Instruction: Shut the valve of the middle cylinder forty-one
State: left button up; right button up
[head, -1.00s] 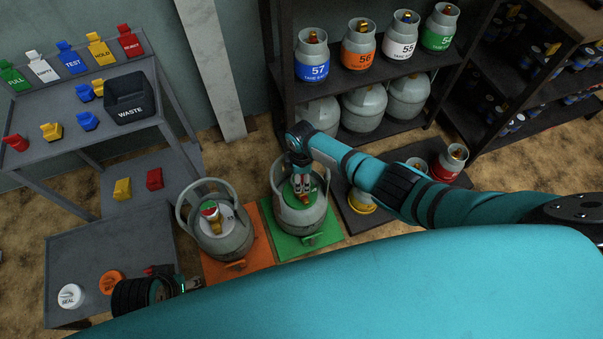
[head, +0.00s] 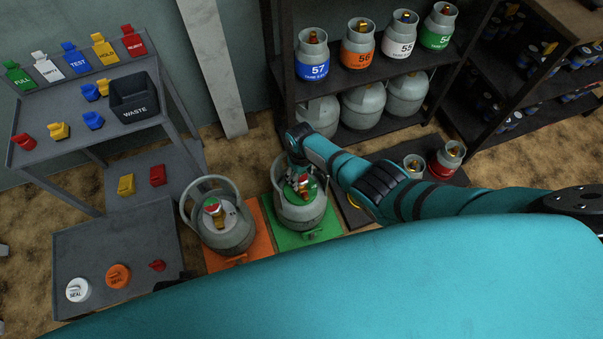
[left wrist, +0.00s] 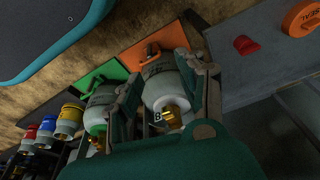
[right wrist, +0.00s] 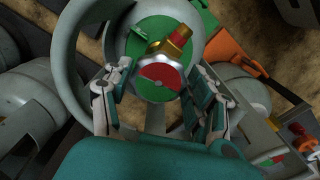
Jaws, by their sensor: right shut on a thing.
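The middle cylinder (head: 301,212) is grey with a green top and stands upright on a green mat (head: 312,236). Its number cannot be read.
Another grey cylinder (head: 226,232) stands to the left on an orange mat (head: 262,250). A low grey table (head: 120,245) holds white and orange seals and a red piece. A shelf (head: 345,142) with cylinders stands behind. My right arm covers part of the dark mat at right.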

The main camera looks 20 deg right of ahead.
aim_at(301, 177)
pick_arm(q)
jog(key=shift+s+f, duration=0.15)
jog(key=shift+f, duration=0.25)
pick_arm(e)
jog(key=shift+m, duration=0.8)
pick_arm(q)
jog(key=shift+s+f, duration=0.1)
jog(key=shift+f, duration=0.05)
pick_arm(e)
jog(key=o, duration=1.2)
notch_tip(301, 177, up, 12)
